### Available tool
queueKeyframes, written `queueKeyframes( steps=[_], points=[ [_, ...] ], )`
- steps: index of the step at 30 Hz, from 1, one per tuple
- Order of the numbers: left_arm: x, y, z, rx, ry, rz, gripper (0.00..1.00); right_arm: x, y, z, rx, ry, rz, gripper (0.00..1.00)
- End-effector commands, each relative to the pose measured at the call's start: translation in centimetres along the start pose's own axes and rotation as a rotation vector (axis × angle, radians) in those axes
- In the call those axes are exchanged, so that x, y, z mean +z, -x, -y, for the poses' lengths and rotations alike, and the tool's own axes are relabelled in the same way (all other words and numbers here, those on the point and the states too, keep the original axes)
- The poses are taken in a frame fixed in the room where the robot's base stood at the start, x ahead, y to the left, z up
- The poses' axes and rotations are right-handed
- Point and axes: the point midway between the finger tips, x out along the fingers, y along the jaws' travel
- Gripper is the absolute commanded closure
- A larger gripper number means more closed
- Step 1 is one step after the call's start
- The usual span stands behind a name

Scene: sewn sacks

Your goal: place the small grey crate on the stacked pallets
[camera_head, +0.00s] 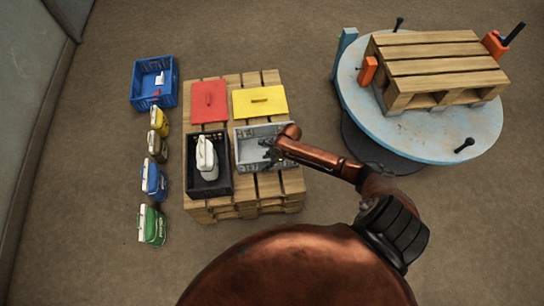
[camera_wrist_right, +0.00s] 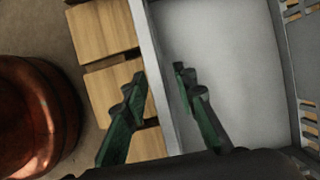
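The small grey crate (camera_head: 248,164) stands on the right front part of the stacked pallets (camera_head: 268,186), right of a black crate. It looks empty. My right gripper (camera_head: 270,153) reaches in from the right over the crate's near side. In the right wrist view the gripper (camera_wrist_right: 160,95) is open, with one finger outside the crate's near wall (camera_wrist_right: 153,62) and one on its inner side. The wall lies between the fingers; I cannot tell if they touch it. My left gripper is not in view.
A black crate (camera_head: 209,187) with a white jug (camera_head: 206,155), a red lid (camera_head: 208,103) and a yellow lid (camera_head: 260,102) share the pallets. Several canisters (camera_head: 153,178) and a blue crate (camera_head: 141,101) stand left. A round turntable (camera_head: 420,140) carrying a pallet (camera_head: 440,65) is right.

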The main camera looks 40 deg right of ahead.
Motion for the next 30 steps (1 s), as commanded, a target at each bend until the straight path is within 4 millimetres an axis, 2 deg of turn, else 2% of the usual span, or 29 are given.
queueKeyframes(
  steps=[1, 10, 13, 18, 22, 30],
  points=[
    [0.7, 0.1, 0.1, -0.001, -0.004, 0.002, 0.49, 0.2, 1.1, 0.1, -0.003, 0.001, 0.002, 0.74],
    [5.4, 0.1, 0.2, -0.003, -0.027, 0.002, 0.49, 0.3, 5.5, 0.1, -0.004, 0.001, 0.002, 0.74],
    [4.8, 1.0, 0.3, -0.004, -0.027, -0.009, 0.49, 0.2, 7.7, 0.1, -0.003, 0.002, 0.002, 0.74],
    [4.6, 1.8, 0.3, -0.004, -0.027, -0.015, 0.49, 0.2, 9.9, 0.0, -0.001, 0.002, 0.002, 0.74],
    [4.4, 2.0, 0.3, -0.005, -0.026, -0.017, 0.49, 0.1, 10.5, 0.0, -0.001, 0.001, 0.001, 0.74],
    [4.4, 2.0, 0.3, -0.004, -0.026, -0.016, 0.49, 0.1, 10.6, 0.0, 0.0, 0.001, 0.001, 0.74]
  ],
)
